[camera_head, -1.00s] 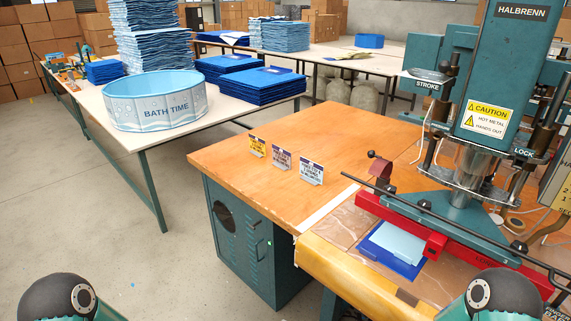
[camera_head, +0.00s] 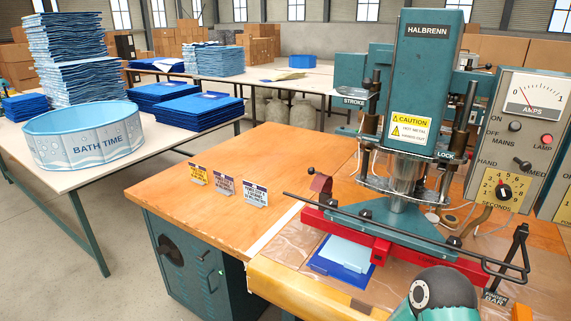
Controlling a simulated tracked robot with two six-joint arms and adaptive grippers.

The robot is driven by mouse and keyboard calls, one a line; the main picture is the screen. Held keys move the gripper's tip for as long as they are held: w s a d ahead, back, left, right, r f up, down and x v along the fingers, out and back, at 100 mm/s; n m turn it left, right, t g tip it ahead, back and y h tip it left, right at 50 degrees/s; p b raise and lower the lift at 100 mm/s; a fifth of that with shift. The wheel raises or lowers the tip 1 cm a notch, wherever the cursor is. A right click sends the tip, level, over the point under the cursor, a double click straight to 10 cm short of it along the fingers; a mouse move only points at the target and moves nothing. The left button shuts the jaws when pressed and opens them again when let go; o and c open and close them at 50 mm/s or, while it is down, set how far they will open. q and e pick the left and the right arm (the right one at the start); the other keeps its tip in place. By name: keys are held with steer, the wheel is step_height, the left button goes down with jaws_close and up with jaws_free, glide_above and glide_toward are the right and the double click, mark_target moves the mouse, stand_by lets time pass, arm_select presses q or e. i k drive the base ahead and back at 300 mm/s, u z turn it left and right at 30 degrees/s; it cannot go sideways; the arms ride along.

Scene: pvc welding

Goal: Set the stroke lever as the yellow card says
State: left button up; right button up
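The yellow card (camera_head: 198,174) stands at the left of a row of three small cards on the wooden bench. Its print is too small to read. The green welding press (camera_head: 424,75) stands at the right, with a STROKE label (camera_head: 354,101) on its left side. A dark upright part (camera_head: 374,82) is beside that label; I cannot tell whether it is the stroke lever or how the lever is set. A rounded teal and black link of my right arm shows at the bottom right. Neither gripper is in view.
A purple card (camera_head: 224,185) and a white-and-blue card (camera_head: 255,194) stand beside the yellow one. A red frame with a black bar (camera_head: 400,243) crosses the press bed above blue sheets (camera_head: 342,258). The control box (camera_head: 525,130) stands at right. The bench's left part is clear.

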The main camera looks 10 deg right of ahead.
mark_target(366, 83)
steer(key=k, duration=1.1)
steer(key=u, duration=0.65)
steer(key=i, duration=1.65)
steer(key=z, duration=1.9)
